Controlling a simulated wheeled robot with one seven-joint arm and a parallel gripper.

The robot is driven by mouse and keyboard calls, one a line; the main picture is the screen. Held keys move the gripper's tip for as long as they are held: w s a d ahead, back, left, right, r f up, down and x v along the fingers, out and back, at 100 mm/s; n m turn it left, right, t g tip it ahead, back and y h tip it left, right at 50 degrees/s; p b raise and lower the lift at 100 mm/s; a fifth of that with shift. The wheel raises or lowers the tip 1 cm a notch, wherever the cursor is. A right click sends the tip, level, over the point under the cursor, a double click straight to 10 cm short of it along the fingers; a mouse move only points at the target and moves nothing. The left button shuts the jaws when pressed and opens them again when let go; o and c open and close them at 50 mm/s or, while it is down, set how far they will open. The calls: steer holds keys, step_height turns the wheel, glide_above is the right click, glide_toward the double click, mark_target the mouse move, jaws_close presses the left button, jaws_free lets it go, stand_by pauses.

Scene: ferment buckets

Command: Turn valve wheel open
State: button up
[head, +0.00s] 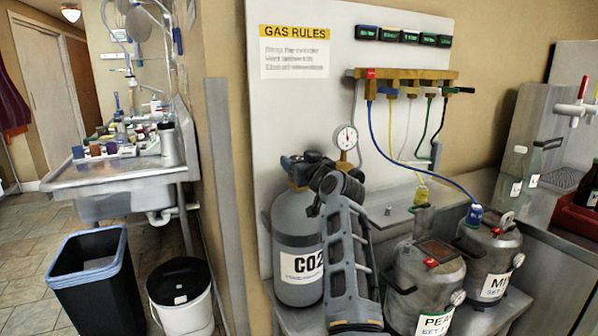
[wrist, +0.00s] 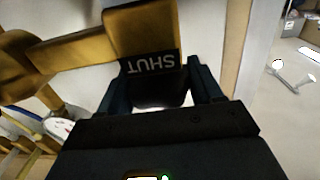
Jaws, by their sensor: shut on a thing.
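The grey CO2 cylinder (head: 300,229) stands upright on the metal bench. My gripper (head: 300,168) is at its top and mostly hides the valve there. In the wrist view, my gripper (wrist: 158,84) has its two dark fingers on either side of the dark valve wheel (wrist: 157,95) and is shut on it. Just beyond the fingers is the brass valve body (wrist: 142,36), with a black label (wrist: 149,64) reading SHUT, upside down in the picture. The wheel's far side is hidden.
A pressure gauge (head: 347,137) sits close to the right of the valve. Two steel kegs (head: 427,262) (head: 488,243) stand right of the cylinder. Coloured hoses hang from a brass manifold (head: 412,75) on the white panel. A black bin (head: 100,283) and a white bucket (head: 185,315) are on the floor left.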

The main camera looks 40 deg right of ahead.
steer(key=n+y+b, duration=0.2)
steer(key=y+b, duration=0.2)
steer(key=n+y+b, duration=0.3)
steer(key=y+b, duration=0.1)
steer(key=b, duration=0.1)
steer(key=shift+d+n+t+y, duration=0.15)
steer(key=shift+n+t+y, duration=0.15)
steer(key=shift+t+y, duration=0.1)
steer(key=n+y+b, duration=0.1)
steer(key=n+g+y+b, duration=0.1)
steer(key=y, duration=0.1)
steer(key=n+y+b, duration=0.1)
steer(key=shift+r+g+b, duration=0.3)
steer(key=shift+b, duration=0.05)
steer(key=shift+n+y, duration=0.3)
steer(key=shift+y, duration=0.4)
steer(key=shift+r+g+b, duration=0.2)
steer(key=shift+g+b, duration=0.1)
steer(key=shift+b, duration=0.05)
steer(key=o, duration=0.7)
steer(key=shift+w+a, duration=0.1)
steer(key=shift+a, duration=0.1)
steer(key=o, duration=0.3)
steer(key=shift+f, duration=0.2)
steer(key=shift+o, duration=0.2)
steer(key=shift+d+f, duration=0.1)
